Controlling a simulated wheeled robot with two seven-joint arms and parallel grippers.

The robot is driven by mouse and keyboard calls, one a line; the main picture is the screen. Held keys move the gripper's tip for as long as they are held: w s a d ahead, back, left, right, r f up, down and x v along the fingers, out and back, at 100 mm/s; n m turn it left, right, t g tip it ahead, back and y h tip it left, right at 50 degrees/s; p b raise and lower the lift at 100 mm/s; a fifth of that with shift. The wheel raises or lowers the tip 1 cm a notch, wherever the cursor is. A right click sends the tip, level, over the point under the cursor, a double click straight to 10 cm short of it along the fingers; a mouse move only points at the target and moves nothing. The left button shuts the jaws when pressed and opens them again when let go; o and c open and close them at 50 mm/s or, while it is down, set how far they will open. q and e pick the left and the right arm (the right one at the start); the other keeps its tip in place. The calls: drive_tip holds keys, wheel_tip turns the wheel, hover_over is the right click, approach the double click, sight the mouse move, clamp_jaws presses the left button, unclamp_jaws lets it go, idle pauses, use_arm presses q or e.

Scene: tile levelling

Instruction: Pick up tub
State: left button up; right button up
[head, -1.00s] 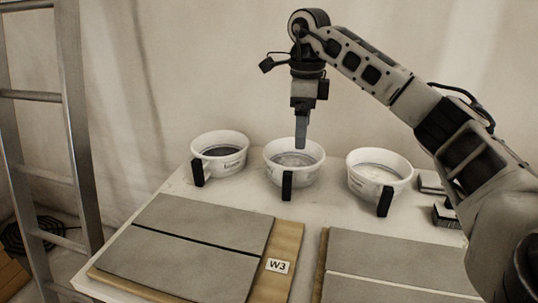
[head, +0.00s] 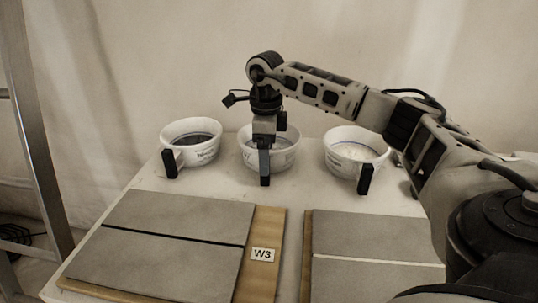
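Three white tubs with black upright handles stand in a row at the back of the table. The left tub (head: 203,151) holds dark contents, and the right tub (head: 352,157) holds pale contents. The middle tub (head: 285,157) is partly hidden by my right gripper (head: 264,172), which points straight down at its front side. The fingers overlap the middle tub's black handle, whose lower end (head: 265,181) shows below them. I cannot tell whether the fingers are closed on it. The middle tub rests on the table. My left gripper is out of view.
Grey tile panels on wooden boards lie at the front: the left board (head: 268,228) carries a W3 label (head: 263,255), and a right panel (head: 375,235) is beside it. A metal ladder (head: 38,150) stands at the left. A strip of bare table separates tubs and boards.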

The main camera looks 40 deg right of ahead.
wheel_tip(320, 180, down, 3)
drive_tip(key=shift+w+f, duration=0.1)
drive_tip(key=shift+f, duration=0.1)
drive_tip(key=shift+c, duration=0.3)
drive_tip(key=c, duration=1.6)
drive_tip(key=shift+w+r, duration=0.1)
drive_tip(key=shift+r, duration=0.05)
drive_tip(key=shift+c, duration=0.4)
